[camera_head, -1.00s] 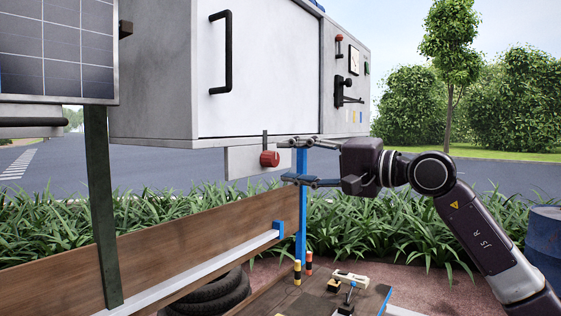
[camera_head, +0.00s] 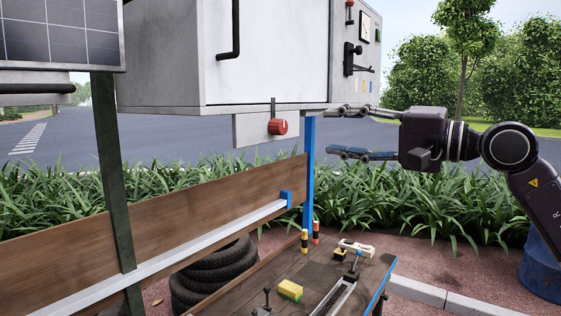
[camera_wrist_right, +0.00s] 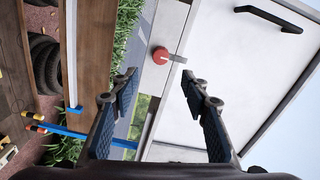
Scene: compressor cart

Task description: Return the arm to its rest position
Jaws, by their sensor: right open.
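My right arm (camera_head: 539,203) comes in from the right in the head view. Its gripper (camera_head: 345,132) points left with its two fingers apart and nothing between them. The fingertips are to the right of the red knob (camera_head: 278,127) under the grey cabinet, clear of it. In the right wrist view the open fingers (camera_wrist_right: 157,88) frame empty space, with the red knob (camera_wrist_right: 161,56) beyond them. My left gripper is not in view.
The grey cabinet (camera_head: 265,60) hangs above left of the right gripper, close to the upper finger in the picture. A blue post (camera_head: 309,165) stands beside the fingertips. Below is a workbench (camera_head: 272,271) with a yellow block (camera_head: 290,290). A solar panel (camera_head: 60,35) is at left.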

